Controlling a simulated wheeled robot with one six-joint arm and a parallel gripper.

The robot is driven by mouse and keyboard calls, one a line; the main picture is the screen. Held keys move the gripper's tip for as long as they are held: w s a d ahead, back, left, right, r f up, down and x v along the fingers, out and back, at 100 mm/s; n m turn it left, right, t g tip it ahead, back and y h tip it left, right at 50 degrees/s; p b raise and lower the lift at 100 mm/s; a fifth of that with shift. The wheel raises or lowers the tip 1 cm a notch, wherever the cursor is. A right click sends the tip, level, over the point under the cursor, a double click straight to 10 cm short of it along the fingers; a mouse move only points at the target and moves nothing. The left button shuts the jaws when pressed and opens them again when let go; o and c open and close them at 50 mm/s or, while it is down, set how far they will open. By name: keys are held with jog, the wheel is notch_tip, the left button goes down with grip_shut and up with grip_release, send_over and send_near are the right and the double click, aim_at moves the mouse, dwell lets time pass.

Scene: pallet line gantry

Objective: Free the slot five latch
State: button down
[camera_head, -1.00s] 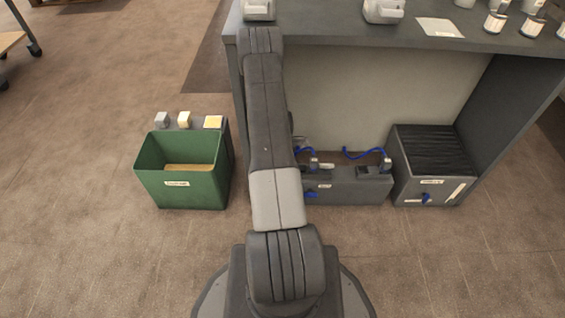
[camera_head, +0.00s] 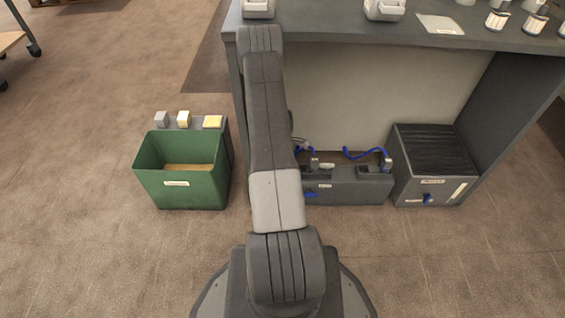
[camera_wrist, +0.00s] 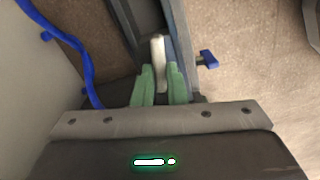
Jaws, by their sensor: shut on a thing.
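My gripper (camera_wrist: 160,86) shows in the wrist view with two green fingers closed on a pale, narrow upright piece (camera_wrist: 159,55). The piece stands in a channel of the dark grey housing (camera_wrist: 129,25). Whether it is the slot five latch I cannot tell, as no slot number is legible. A blue lever (camera_wrist: 207,59) sticks out from the housing, right of the fingers and apart from them. In the head view the long dark box (camera_head: 350,189) sits on the floor under the bench, with a blue lever (camera_head: 311,195) on its front. My arm hides its left end and my gripper.
A blue cable (camera_wrist: 82,55) runs left of the fingers; another blue cable (camera_head: 365,154) lies at the box. A ribbed grey case (camera_head: 428,178) stands right of the box. A green bin (camera_head: 180,190) stands left. The bench top (camera_head: 340,30) overhangs. Floor in front is clear.

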jog(key=m+b, duration=0.1)
jog(key=m, duration=0.3)
jog(key=shift+w+m, duration=0.1)
jog(key=shift+m, duration=0.2)
jog(key=m+b, duration=0.1)
jog(key=m, duration=0.2)
jog(key=shift+w+d+m, duration=0.1)
jog(key=shift+d+m, duration=0.05)
jog(key=shift+m, duration=0.15)
jog(key=m+b, duration=0.1)
jog(key=m, duration=0.2)
jog(key=shift+d+m, duration=0.1)
jog(key=shift+m, duration=0.2)
jog(key=shift+d+m, duration=0.1)
jog(key=shift+m, duration=1.7)
jog(key=c, duration=1.5)
grip_release()
jog(key=shift+o, duration=0.2)
